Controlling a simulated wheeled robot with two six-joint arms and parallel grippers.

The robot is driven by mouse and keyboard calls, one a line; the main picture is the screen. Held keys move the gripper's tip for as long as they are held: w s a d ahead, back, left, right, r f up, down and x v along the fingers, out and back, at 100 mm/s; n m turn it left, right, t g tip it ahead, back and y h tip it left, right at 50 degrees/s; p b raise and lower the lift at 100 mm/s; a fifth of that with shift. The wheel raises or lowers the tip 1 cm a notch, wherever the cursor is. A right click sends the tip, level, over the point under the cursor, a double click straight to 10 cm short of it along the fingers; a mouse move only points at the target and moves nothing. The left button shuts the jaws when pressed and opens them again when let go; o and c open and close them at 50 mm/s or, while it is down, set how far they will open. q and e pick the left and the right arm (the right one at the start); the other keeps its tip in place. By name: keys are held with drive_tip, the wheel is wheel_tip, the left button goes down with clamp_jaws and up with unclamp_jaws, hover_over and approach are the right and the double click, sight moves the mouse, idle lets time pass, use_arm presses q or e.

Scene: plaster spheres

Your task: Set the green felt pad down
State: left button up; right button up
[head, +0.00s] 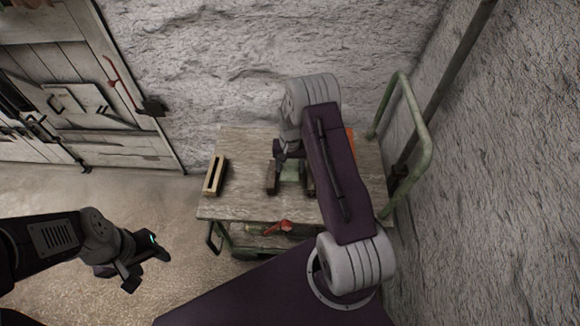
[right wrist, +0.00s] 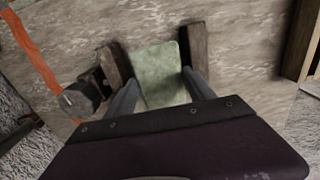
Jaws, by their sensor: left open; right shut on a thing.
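The green felt pad (head: 291,172) is over the wooden top of the cart (head: 245,150). In the right wrist view the pad (right wrist: 158,75) lies between the two grey fingers of my right gripper (right wrist: 161,93), which is shut on it. In the head view my right gripper (head: 288,160) partly covers the pad. Dark brown wooden blocks stand on both sides of it, one at the left (right wrist: 113,65) and one at the right (right wrist: 195,45). I cannot tell whether the pad touches the wood. My left gripper (head: 145,268) is open and empty, out over the floor left of the cart.
A pale slotted wooden block (head: 215,177) stands at the cart top's left edge. An orange strip (right wrist: 35,50) and a dark round-ended object (right wrist: 80,97) are near the blocks. A green rail (head: 425,145) rises at the right. A red object (head: 277,227) is below the front edge.

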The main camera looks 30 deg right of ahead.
drive_tip(key=shift+f+b, duration=2.4)
drive_tip(key=shift+f, duration=1.1)
drive_tip(key=o, duration=1.4)
drive_tip(key=shift+d, duration=0.1)
drive_tip(key=shift+r, duration=0.15)
drive_tip(key=shift+w+r+p, duration=0.15)
drive_tip(key=shift+r+p, duration=0.35)
drive_tip(key=shift+p, duration=0.15)
drive_tip(key=shift+r+p, duration=1.15)
drive_tip(key=shift+r, duration=0.35)
